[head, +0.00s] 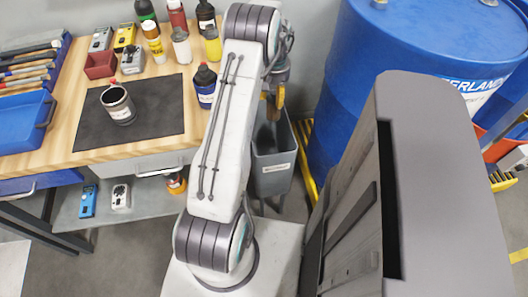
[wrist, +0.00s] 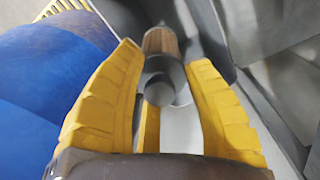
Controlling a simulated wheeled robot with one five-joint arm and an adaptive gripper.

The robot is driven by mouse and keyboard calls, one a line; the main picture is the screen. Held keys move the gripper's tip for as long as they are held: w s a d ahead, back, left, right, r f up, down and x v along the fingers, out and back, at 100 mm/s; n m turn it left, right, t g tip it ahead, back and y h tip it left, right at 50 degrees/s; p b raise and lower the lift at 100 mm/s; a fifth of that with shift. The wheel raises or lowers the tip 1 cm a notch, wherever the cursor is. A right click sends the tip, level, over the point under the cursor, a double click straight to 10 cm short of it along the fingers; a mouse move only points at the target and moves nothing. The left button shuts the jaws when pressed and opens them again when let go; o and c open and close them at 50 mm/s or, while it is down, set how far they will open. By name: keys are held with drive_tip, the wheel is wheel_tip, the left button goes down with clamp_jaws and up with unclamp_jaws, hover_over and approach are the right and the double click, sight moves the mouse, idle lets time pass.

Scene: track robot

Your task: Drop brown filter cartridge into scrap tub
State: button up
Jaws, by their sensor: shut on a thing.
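The brown filter cartridge (wrist: 161,42) has a brown body and a grey round end, seen in the wrist view between my yellow fingers. My gripper (wrist: 165,65) is shut on it. In the head view my gripper (head: 275,97) hangs over the grey scrap tub (head: 273,174), and my arm hides most of it.
The wooden workbench (head: 160,83) on the left carries bottles, meters, a blue bin (head: 22,122) and a metal can (head: 118,104) on a dark mat (head: 155,115). A big blue drum (head: 345,75) stands right of the tub.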

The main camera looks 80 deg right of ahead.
sight(273, 109)
drive_tip(key=shift+f+b, duration=1.95)
drive_tip(key=shift+f, duration=1.05)
drive_tip(key=o, duration=1.2)
drive_tip(key=shift+o, duration=0.2)
wheel_tip(273, 109, up, 12)
drive_tip(key=shift+r, duration=0.1)
drive_tip(key=shift+s, duration=0.1)
